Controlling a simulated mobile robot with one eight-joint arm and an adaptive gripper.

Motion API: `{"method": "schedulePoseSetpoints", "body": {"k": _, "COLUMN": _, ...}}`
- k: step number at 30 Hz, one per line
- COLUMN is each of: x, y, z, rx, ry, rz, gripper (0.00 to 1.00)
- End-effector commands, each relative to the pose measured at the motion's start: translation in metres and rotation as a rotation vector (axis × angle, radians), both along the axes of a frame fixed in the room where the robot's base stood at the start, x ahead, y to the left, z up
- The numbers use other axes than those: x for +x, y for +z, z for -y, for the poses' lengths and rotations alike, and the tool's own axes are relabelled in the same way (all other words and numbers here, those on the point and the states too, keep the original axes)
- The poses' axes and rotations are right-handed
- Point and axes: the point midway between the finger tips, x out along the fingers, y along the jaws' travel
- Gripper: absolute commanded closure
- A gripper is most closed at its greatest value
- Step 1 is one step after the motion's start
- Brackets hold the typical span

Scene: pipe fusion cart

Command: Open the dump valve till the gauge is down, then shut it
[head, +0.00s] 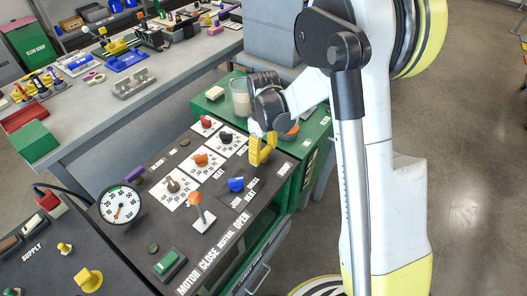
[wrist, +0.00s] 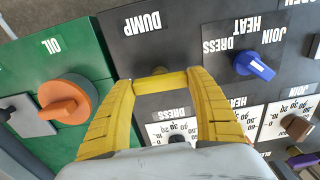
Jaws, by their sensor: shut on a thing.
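The dump valve's yellow handle (wrist: 160,83) lies crosswise between my gripper's fingertips, below the DUMP label (wrist: 142,22) in the wrist view. My gripper (wrist: 161,80) has its two yellow fingers shut on the ends of that handle. In the head view my gripper (head: 262,152) reaches down to the right end of the black panel and hides the valve. The gauge (head: 121,204) is a round white dial with a black rim at the panel's left; its orange needle points to the lower left, its exact reading too small to tell.
A blue knob (head: 236,185) stands close to my gripper on the panel; it also shows in the wrist view (wrist: 254,64). An orange OIL knob (wrist: 68,99) sits on the green unit to the left in the wrist view. An orange-topped lever (head: 197,207) stands upright nearer the gauge.

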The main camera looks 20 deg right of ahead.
Motion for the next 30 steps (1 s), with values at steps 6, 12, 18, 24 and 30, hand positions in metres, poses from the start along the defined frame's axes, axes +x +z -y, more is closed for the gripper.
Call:
{"method": "schedulePoseSetpoints", "body": {"k": 6, "x": 0.0007, "y": 0.0006, "z": 0.0, "rx": 0.0, "ry": 0.027, "rz": 0.001, "gripper": 0.64}}
{"method": "schedulePoseSetpoints", "body": {"k": 12, "x": 0.0007, "y": 0.0006, "z": 0.0, "rx": 0.0, "ry": 0.029, "rz": 0.001, "gripper": 0.64}}
{"method": "schedulePoseSetpoints", "body": {"k": 18, "x": 0.0006, "y": 0.0005, "z": 0.0, "rx": 0.0, "ry": 0.028, "rz": 0.001, "gripper": 0.22}}
{"method": "schedulePoseSetpoints", "body": {"k": 24, "x": 0.0004, "y": 0.0003, "z": 0.0, "rx": 0.0, "ry": 0.028, "rz": 0.001, "gripper": 0.11}}
{"method": "schedulePoseSetpoints", "body": {"k": 30, "x": 0.0004, "y": 0.0035, "z": 0.0, "rx": 0.0, "ry": 0.027, "rz": 0.0, "gripper": 0.11}}
